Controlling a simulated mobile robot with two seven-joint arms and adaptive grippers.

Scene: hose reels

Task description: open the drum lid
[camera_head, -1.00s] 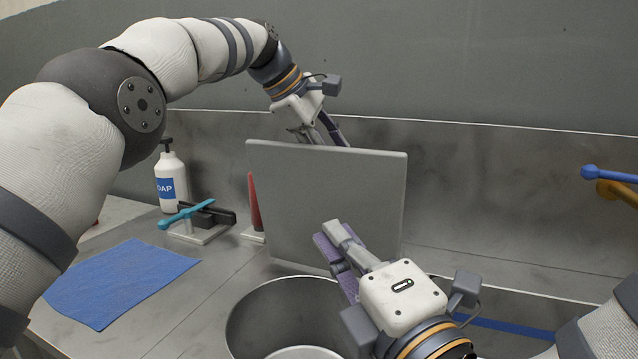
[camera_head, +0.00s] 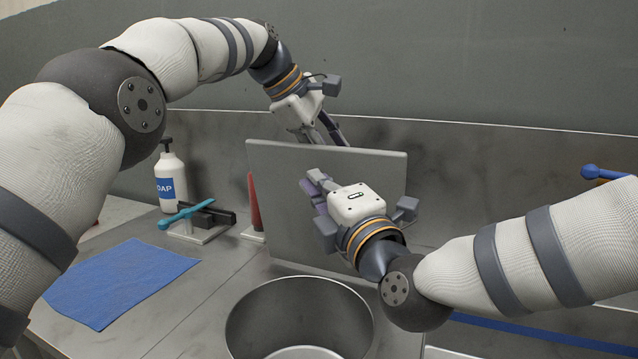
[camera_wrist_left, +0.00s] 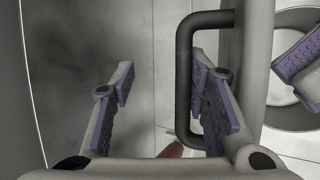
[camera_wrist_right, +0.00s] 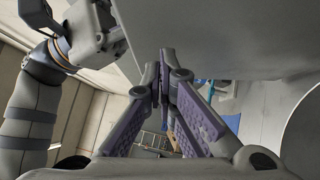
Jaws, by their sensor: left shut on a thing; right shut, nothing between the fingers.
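The drum lid (camera_head: 285,222) is a grey square plate standing almost upright behind the round drum opening (camera_head: 246,300). Its dark bar handle (camera_wrist_left: 184,85) shows in the left wrist view. My left gripper (camera_head: 328,136) is behind the lid's top edge. Its fingers (camera_wrist_left: 160,95) look spread, with the handle between them against the right-hand finger; the contact is partly hidden. My right gripper (camera_head: 312,180) is shut and empty in front of the lid's inner face. Its fingertips (camera_wrist_right: 164,75) meet in the right wrist view, and the lid (camera_wrist_right: 225,35) is close by.
A blue cloth (camera_head: 120,280), a soap bottle (camera_head: 170,178), a teal-handled tool (camera_head: 185,214) and a red cone (camera_head: 255,205) are left of the drum. A blue-knobbed fitting (camera_head: 590,172) is at the right. A wall stands behind.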

